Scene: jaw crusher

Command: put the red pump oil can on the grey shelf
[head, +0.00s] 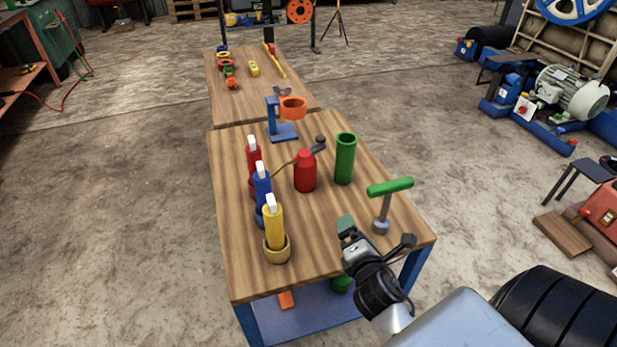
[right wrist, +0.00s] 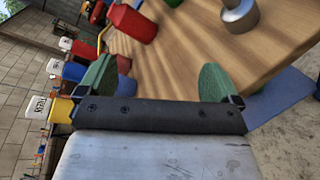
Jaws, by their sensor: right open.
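The red pump oil can (head: 305,172) stands upright on the wooden workbench (head: 240,240), with a thin spout to its left and a dark pump lever to its upper right. It also shows in the right wrist view (right wrist: 132,23), near the top. My right gripper (head: 377,236) is open and empty over the near right edge of the bench, apart from the can. Its green fingertips show wide apart in the right wrist view (right wrist: 158,84). My left gripper is not in view. I cannot pick out a grey shelf with certainty.
Red, blue and yellow bottles (head: 262,187) stand on the can's left. A green cylinder (head: 345,158) and green T-handle tool (head: 390,188) stand on its right. A blue stand with orange ring (head: 292,107) is behind. A second table (head: 238,90) and dark rack (head: 313,38) lie farther back.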

